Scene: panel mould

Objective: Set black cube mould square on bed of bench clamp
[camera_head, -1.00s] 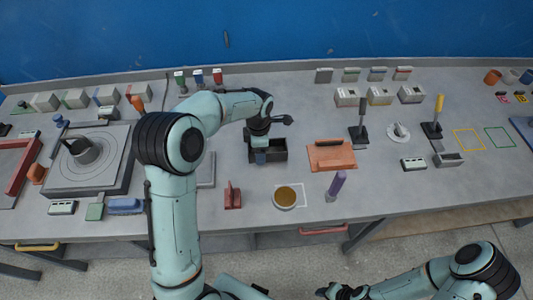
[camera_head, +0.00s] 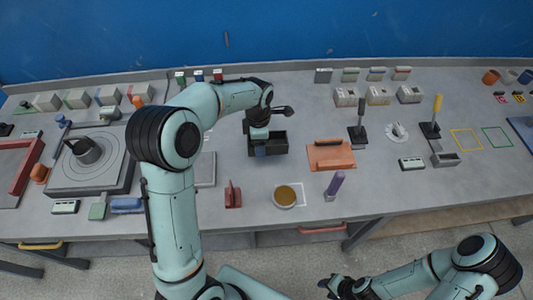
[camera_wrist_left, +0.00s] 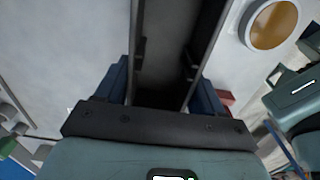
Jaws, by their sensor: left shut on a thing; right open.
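The black cube mould (camera_head: 281,146) is an open, dark box at the middle of the bench. My left gripper (camera_head: 260,150) is over its near left side and shut on it. In the left wrist view the mould (camera_wrist_left: 178,50) runs between the two blue fingers (camera_wrist_left: 160,92). Whether the mould's underside touches the bench cannot be told. I cannot tell for certain which fixture is the bench clamp. My right gripper (camera_head: 335,287) is open and empty, low in front of the bench.
A pale flat plate (camera_head: 205,170) lies left of the mould, partly behind my left arm. A red block (camera_head: 233,195), a bowl of amber stuff (camera_head: 285,195) and a purple-handled tool (camera_head: 335,185) stand nearer the front. An orange float (camera_head: 331,155) lies right. A round-topped machine (camera_head: 88,160) stands left.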

